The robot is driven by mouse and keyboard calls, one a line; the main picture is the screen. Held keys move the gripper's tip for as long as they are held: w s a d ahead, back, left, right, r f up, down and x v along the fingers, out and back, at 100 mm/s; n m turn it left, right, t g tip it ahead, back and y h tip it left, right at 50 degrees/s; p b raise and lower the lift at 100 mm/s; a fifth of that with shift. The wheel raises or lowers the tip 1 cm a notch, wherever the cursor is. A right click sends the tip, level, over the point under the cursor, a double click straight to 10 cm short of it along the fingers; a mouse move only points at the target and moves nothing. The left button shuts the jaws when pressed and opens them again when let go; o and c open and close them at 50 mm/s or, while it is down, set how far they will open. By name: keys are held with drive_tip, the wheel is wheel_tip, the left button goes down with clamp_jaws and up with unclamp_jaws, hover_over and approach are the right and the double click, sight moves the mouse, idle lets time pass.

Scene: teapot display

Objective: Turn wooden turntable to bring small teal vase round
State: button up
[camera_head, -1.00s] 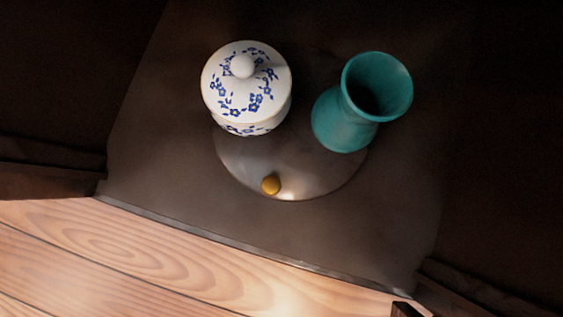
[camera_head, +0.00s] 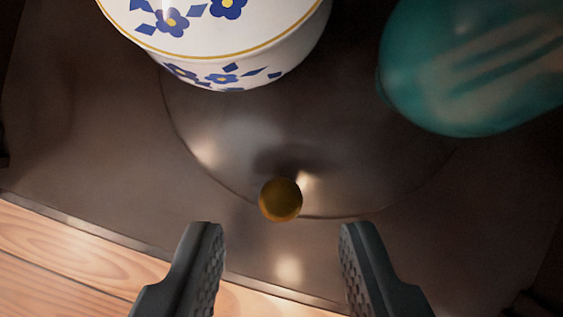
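The turntable (camera_head: 225,150) is a round disc that looks dark and shiny, lying on a dark surface. A small round brass-coloured knob (camera_head: 281,200) stands at its near edge. The teal vase (camera_head: 470,65) stands on the disc at the upper right, its top cut off by the frame. My gripper (camera_head: 282,232) is open and empty. Its two dark fingers lie either side of the knob's line, just short of the knob in the picture. I cannot tell its height above the knob.
A white lidded jar (camera_head: 225,45) with blue flowers stands on the disc at the upper left, partly cut off. A pale wooden board (camera_head: 60,262) with a metal-edged border lies at the lower left. Dark walls flank the space.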

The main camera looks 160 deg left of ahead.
sight(280, 204)
drive_tip(key=shift+x, duration=1.75)
clamp_jaws()
